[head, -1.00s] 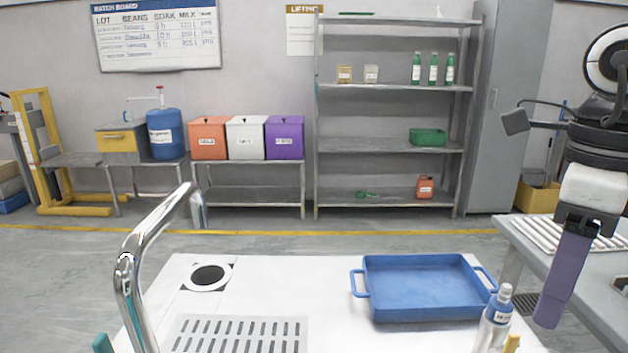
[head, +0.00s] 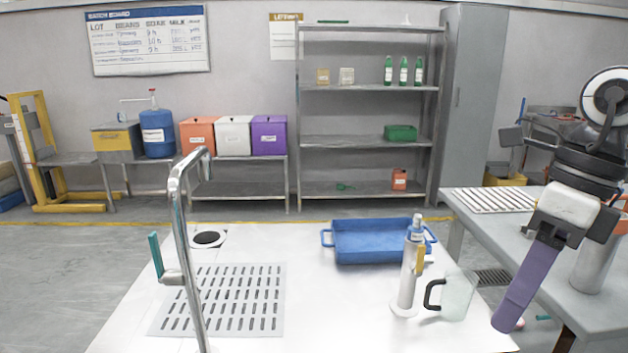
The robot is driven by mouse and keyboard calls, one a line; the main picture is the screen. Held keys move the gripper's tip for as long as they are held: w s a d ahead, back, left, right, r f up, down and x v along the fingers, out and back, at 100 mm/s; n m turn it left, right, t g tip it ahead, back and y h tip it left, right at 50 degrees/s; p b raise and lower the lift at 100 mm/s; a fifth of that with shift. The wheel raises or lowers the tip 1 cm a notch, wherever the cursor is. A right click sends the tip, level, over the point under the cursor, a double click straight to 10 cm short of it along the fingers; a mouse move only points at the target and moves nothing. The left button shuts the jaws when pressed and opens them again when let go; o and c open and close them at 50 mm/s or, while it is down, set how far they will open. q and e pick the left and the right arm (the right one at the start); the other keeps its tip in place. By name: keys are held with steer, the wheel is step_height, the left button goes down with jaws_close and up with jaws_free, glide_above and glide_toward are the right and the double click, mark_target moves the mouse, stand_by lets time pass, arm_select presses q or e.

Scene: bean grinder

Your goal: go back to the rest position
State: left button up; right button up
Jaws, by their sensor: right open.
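My right gripper (head: 508,318) shows at the right of the head view, with its purple finger pointing down and left. It is seen nearly side-on, and nothing shows held in it. It is in front of the gap between the white worktop (head: 350,325) and the grey side table (head: 545,235), right of a clear jug (head: 457,295) with a black handle. My left gripper is out of view.
A tall chrome tap (head: 180,240) rises over a perforated drain plate (head: 225,300). A metal cylinder (head: 595,262) stands at the right.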

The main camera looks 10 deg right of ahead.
steer(key=w+d+f+m+t+y+p, duration=0.1)
steer(key=w+f+m+t+y+p, duration=0.15)
steer(key=f+m+t, duration=0.75)
steer(key=w+d+f+m+t+y+p, duration=0.1)
steer(key=w+f+m+t+y, duration=0.25)
steer(key=f+m, duration=0.8)
steer(key=s+a+f+m+h+p, duration=0.1)
steer(key=s+a+f+m+h, duration=0.15)
steer(key=f+m, duration=0.3)
steer(key=s+a+f+m+h, duration=0.1)
steer(key=s+f+m+h, duration=0.3)
steer(key=m, duration=0.3)
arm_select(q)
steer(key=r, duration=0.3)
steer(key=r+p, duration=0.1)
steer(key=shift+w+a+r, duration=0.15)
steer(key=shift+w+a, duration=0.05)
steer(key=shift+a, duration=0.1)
arm_select(e)
steer(key=s+a+f+m+g, duration=0.4)
steer(key=s+a+f+m, duration=0.2)
steer(key=a, duration=0.5)
step_height(320, 180, down, 2)
steer(key=shift+s+a+f+g, duration=0.25)
steer(key=shift+s+a+g, duration=0.1)
steer(key=shift+s, duration=0.8)
